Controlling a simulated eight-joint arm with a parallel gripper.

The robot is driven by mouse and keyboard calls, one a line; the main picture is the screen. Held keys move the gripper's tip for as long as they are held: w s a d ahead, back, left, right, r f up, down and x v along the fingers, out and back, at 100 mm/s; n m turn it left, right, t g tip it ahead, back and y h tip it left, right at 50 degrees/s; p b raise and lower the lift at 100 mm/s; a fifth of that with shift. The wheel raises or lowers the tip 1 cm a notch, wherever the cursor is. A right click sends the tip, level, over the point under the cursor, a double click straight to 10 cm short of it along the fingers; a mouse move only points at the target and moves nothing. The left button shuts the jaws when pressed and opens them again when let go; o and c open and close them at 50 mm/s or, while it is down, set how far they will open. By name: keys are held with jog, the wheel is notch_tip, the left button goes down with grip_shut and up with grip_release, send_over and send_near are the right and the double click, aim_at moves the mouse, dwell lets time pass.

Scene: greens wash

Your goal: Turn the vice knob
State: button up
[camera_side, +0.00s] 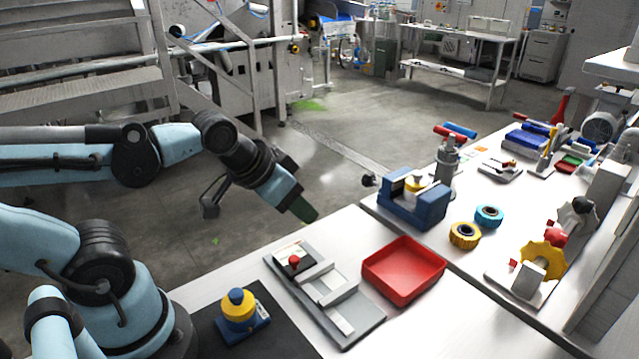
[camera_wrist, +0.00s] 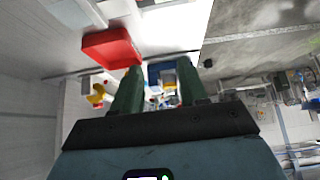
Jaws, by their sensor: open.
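The blue vice (camera_side: 412,203) stands on the bench at the centre right of the side view, with a yellow piece (camera_side: 414,184) between its jaws. Its dark knob (camera_side: 369,180) sticks out on the left, over the bench edge. My gripper (camera_side: 306,211) is in the air to the left of the knob and lower in the picture, apart from it and pointing down to the right. In the wrist view my gripper (camera_wrist: 158,66) has its two green fingers spread, with nothing held. The vice (camera_wrist: 155,72) shows beyond and between them, partly hidden. A small dark knob (camera_wrist: 208,63) shows right of the fingers.
A red tray (camera_side: 404,270) and a grey fixture plate (camera_side: 325,292) lie on the near bench. A blue and yellow part (camera_side: 240,312) sits on a dark mat. Yellow (camera_side: 465,235) and cyan (camera_side: 489,216) rings and a metal post (camera_side: 446,165) stand near the vice. Open floor lies left of the vice.

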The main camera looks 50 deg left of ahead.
jog(key=shift+o, duration=0.6)
jog(key=w+a+r, duration=0.2)
jog(key=w+r, duration=0.2)
jog(key=w, duration=0.3)
jog(key=g, duration=0.3)
send_over(369, 174)
jog(key=s, duration=0.4)
notch_tip(369, 174, down, 7)
jog(key=x, duration=1.1)
jog(key=shift+w+f, duration=0.1)
jog(key=shift+f, duration=0.15)
